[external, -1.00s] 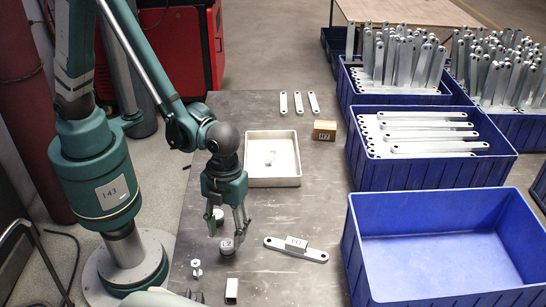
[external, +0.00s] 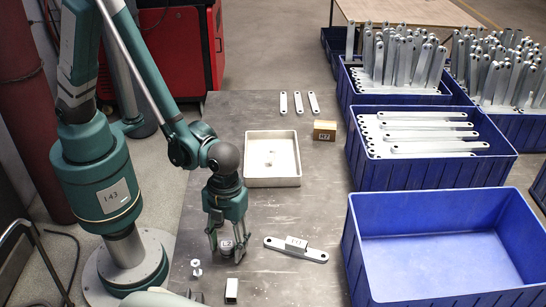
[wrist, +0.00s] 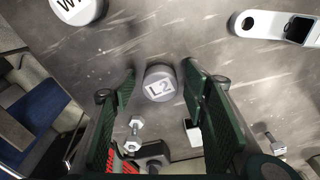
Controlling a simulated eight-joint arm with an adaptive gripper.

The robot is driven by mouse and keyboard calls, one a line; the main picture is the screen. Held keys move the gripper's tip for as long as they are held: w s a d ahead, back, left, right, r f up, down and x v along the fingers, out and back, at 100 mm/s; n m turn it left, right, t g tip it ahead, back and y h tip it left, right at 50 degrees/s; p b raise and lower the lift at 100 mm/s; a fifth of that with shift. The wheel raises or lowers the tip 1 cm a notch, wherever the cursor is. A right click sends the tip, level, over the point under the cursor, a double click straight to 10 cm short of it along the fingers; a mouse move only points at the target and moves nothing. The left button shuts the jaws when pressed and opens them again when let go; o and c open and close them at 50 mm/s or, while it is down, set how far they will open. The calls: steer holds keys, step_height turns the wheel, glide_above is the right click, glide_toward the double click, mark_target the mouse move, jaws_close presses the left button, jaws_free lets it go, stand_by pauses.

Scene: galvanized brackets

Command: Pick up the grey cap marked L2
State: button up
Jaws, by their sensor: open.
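The grey cap marked L2 (wrist: 160,84) is a short round piece standing on the table, its white label facing up. In the external view the cap (external: 226,247) is partly covered by my fingers. My gripper (external: 228,250) is low over the table and open, with one finger on each side of the cap. In the wrist view my gripper (wrist: 160,80) shows gaps between the cap and both fingers. Whether the fingertips are level with the cap is hard to tell.
A second cap with a W label (wrist: 78,8) stands nearby. A bracket with a block (external: 296,249) lies to the right. A spool-shaped piece (external: 196,268) and a small square tube (external: 231,291) are in front.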

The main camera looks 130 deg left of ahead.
mark_target(227, 244)
steer(key=c, duration=1.1)
steer(key=shift+o, duration=0.2)
steer(key=shift+r, duration=0.15)
steer(key=shift+r+p, duration=1.3)
steer(key=shift+r, duration=3.55)
